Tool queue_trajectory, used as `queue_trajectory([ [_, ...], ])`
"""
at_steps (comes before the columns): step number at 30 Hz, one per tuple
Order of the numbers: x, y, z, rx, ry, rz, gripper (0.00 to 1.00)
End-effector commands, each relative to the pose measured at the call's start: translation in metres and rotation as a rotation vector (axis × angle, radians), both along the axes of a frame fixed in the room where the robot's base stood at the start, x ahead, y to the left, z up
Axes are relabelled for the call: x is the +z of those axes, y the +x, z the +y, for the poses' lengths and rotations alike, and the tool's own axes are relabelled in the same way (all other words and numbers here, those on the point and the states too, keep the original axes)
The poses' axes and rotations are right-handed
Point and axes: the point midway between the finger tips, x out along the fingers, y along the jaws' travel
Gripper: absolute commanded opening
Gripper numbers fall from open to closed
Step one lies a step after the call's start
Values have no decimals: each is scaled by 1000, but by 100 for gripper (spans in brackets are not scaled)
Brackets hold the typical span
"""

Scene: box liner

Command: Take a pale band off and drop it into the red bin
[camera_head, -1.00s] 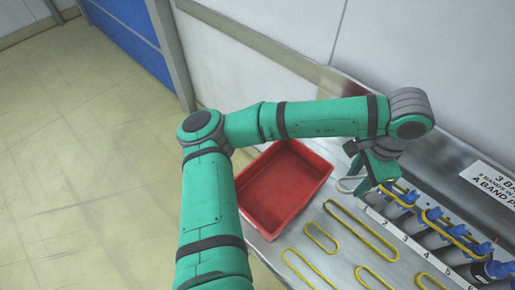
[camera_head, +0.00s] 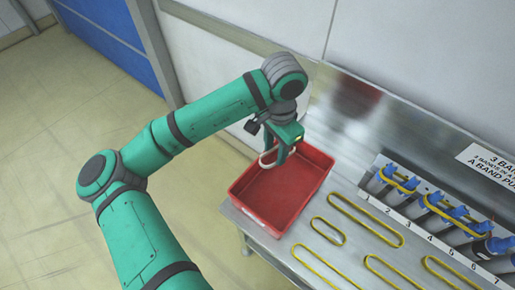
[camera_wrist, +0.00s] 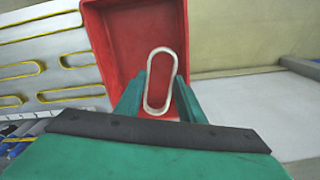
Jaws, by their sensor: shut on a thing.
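The pale band (camera_wrist: 160,80) is a long off-white loop. My gripper (camera_wrist: 160,95) is shut on it, with a green finger on each side in the wrist view. The red bin fills the area behind the band in the wrist view (camera_wrist: 110,40). The bin looks empty. The band appears above the bin floor; its exact height is hard to tell.
Several yellow bands (camera_head: 365,219) lie flat on the metal table (camera_head: 300,250) right of the bin. A rack of numbered slots with blue-topped posts (camera_head: 440,215) carries yellow bands at the right. A sign (camera_head: 490,165) stands behind it. A wall rises behind the table.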

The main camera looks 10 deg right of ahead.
Motion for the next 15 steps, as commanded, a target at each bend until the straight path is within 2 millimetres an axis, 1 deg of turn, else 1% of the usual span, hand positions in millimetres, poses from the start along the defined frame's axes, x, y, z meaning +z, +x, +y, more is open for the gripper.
queue_trajectory([
  [7,-8,0,0,0,0,1,14],
  [15,-30,-1,-1,-2,1,1,14],
])
